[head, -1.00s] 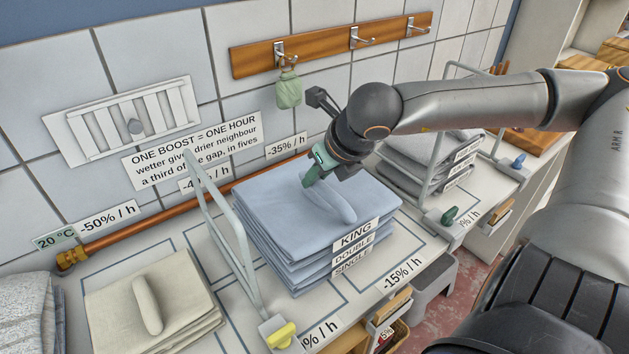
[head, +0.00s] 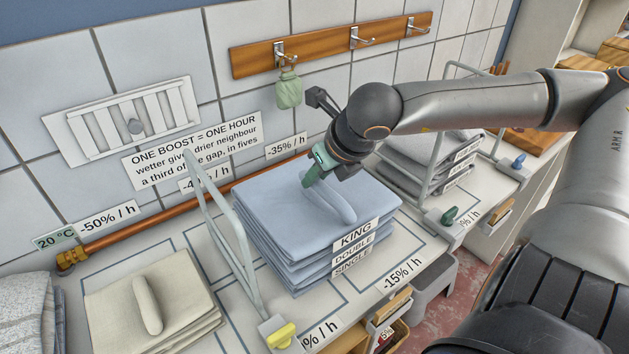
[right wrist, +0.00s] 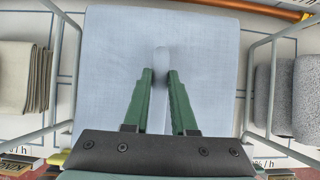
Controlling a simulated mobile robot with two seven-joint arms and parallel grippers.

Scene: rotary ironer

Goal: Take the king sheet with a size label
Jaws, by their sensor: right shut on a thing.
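The king sheet (head: 275,205) is the light blue folded sheet on top of a blue stack, with a KING label (head: 355,234) on its front edge. DOUBLE and SINGLE labels show on the sheets below it. A raised roll-like ridge (head: 340,205) lies along its top. My right gripper (head: 311,181) reaches down to the far end of this ridge and is shut on it; in the right wrist view its green fingers (right wrist: 161,75) close at the ridge (right wrist: 162,58). The sheet still lies flat on the stack. My left gripper is not in view.
Metal rail frames (head: 228,240) stand on both sides of the blue stack. A cream stack (head: 185,290) lies to the left and a grey stack (head: 420,160) to the right. A copper pipe (head: 150,225) runs behind; hooks (head: 362,38) are on the wall.

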